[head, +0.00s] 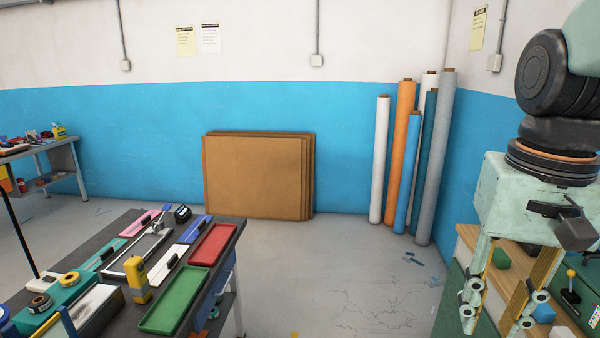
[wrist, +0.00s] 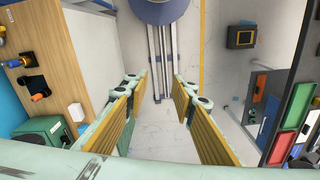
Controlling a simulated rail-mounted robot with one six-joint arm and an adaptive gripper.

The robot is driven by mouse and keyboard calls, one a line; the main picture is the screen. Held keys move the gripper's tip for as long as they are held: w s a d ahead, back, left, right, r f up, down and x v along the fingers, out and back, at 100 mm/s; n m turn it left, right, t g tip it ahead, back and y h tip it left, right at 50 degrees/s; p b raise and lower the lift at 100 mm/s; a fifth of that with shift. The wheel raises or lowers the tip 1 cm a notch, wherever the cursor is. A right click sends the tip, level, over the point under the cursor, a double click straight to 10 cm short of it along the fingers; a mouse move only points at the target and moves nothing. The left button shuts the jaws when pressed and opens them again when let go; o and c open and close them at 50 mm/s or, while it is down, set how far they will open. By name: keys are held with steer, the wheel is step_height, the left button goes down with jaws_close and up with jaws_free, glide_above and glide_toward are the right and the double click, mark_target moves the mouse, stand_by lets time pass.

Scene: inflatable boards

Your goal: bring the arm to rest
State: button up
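My gripper (head: 497,290) hangs at the right side of the head view, with its fingers pointing down. In the wrist view my gripper (wrist: 160,92) shows two fingers with yellow-ribbed inner pads, set wide apart. Nothing is between the fingers; grey floor shows through the gap. In the head view the gripper appears in front of a wooden-topped bench (head: 468,236), and the wrist view shows this bench (wrist: 50,60) to the left of the fingers. The fingertips appear clear of any object.
A dark worktable (head: 130,318) with a green tray (head: 175,300), a red tray (head: 213,244) and a yellow tool (head: 137,280) stands at lower left. Brown boards (head: 255,178) lean on the wall. Several rolls (head: 402,150) stand in the corner. Floor between is open.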

steer(key=s+a+r+n+t+p, duration=0.3)
steer(key=s+a+r+n, duration=0.1)
steer(key=s+a+r, duration=0.2)
steer(key=shift+s+a, duration=0.7)
steer(key=shift+s, duration=0.4)
steer(key=shift+d, duration=0.1)
stand_by(0.4)
